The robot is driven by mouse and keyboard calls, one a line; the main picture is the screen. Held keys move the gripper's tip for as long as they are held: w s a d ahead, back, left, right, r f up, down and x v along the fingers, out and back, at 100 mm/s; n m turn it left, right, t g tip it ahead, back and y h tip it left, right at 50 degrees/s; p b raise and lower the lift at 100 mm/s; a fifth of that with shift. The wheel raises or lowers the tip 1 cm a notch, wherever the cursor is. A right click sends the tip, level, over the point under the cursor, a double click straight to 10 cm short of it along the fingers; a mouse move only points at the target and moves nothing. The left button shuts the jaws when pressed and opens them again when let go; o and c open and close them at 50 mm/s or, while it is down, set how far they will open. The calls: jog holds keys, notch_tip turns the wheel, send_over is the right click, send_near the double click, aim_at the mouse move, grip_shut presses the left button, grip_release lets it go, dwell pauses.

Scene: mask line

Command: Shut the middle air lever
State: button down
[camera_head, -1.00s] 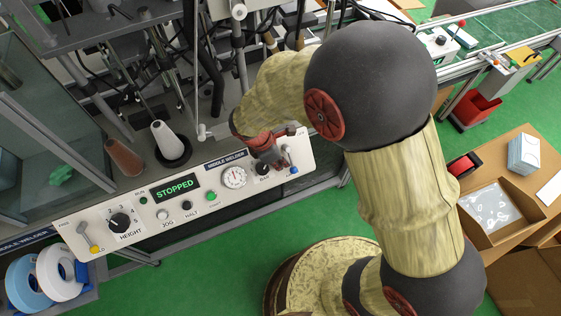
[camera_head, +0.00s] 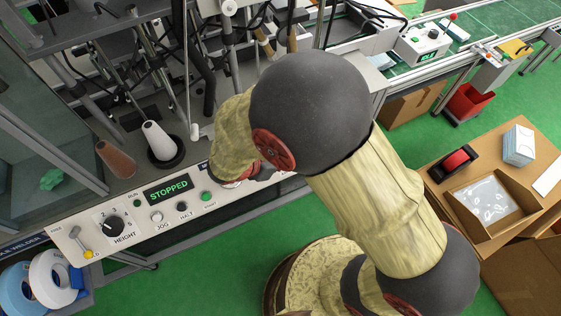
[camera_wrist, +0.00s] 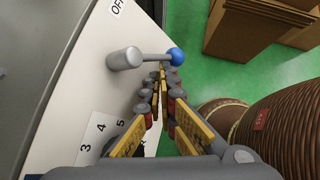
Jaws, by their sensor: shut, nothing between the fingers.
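In the wrist view the air lever, a grey hub and arm (camera_wrist: 125,59) with a blue ball end (camera_wrist: 176,56), sits on the white panel (camera_wrist: 75,95). Its arm points right in the picture, the ball out past the panel's edge, near an OFF label (camera_wrist: 117,7). My gripper (camera_wrist: 164,74) is shut and empty; its fingertips are just below the lever arm and ball. I cannot tell whether they touch. In the head view my arm hides the lever, the gripper and the right part of the panel (camera_head: 140,215).
A yellow-ended lever (camera_head: 88,254), a HEIGHT knob (camera_head: 111,224) and a STOPPED display (camera_head: 168,189) are on the same panel. A white cone (camera_head: 158,140) stands behind it. Open cardboard boxes (camera_head: 490,234) stand at the right. Green floor lies in front of the panel.

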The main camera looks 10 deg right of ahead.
jog(key=shift+w+d+f+n+t+h, duration=0.1)
jog(key=shift+d+n+t+h, duration=0.45)
jog(key=shift+n+t, duration=0.5)
jog(key=shift+w+d+n+t+h, duration=0.2)
jog(key=shift+d+n+t+h, duration=0.25)
jog(key=shift+n+t, duration=0.7)
jog(key=n+t, duration=0.1)
jog(key=d+n+t, duration=0.1)
jog(key=n+t, duration=0.1)
jog(key=shift+w+d+r, duration=0.25)
jog(key=shift+w+r, duration=0.15)
jog(key=shift+w+d+r+p, duration=0.15)
jog(key=shift+w+p, duration=0.05)
jog(key=shift+p, duration=0.2)
